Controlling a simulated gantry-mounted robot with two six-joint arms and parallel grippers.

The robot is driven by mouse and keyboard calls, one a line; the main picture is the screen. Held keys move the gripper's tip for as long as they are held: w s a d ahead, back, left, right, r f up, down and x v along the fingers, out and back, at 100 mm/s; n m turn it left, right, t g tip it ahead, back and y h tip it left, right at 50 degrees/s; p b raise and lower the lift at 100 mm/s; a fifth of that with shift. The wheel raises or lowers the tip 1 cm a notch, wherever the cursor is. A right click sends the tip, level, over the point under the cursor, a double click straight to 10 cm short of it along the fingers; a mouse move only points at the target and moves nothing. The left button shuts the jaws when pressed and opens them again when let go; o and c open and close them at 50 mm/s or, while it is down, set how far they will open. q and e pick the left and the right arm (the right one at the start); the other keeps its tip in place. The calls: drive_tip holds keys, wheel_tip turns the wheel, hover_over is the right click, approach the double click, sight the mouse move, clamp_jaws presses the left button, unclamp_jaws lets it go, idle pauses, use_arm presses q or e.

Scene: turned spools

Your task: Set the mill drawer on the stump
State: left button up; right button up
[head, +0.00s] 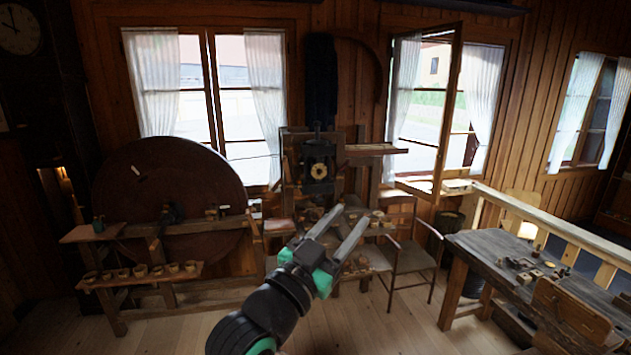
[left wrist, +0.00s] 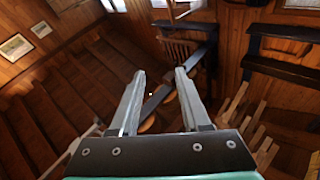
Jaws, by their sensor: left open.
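My left gripper (head: 348,217) is open and empty, raised in the middle of the head view, with its fingers pointing up and to the right. Its two parted grey fingers also show in the left wrist view (left wrist: 160,74), with nothing between them. I cannot pick out the mill drawer for certain in either view. I cannot make out a stump for certain either. My right gripper is not in view.
A large brown wheel (head: 165,190) stands at left behind a bench (head: 175,275) with several small cups. A dark machine (head: 318,165) stands at centre. A chair (head: 412,258) and a cluttered worktable (head: 480,250) are at right. Wood floor shows in front.

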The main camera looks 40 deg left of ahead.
use_arm(q)
drive_tip(key=s+d+r+t+h, duration=0.2)
drive_tip(key=s+d+r+t, duration=0.1)
drive_tip(key=s+r, duration=0.5)
drive_tip(key=s+d+r+n+t+h+p, duration=0.1)
drive_tip(key=s+d+r+t, duration=0.2)
drive_tip(key=s+d+r, duration=0.2)
drive_tip(key=s+r, duration=0.3)
drive_tip(key=s, duration=0.1)
drive_tip(key=shift+d+h, duration=0.4)
drive_tip(key=shift+r, duration=0.1)
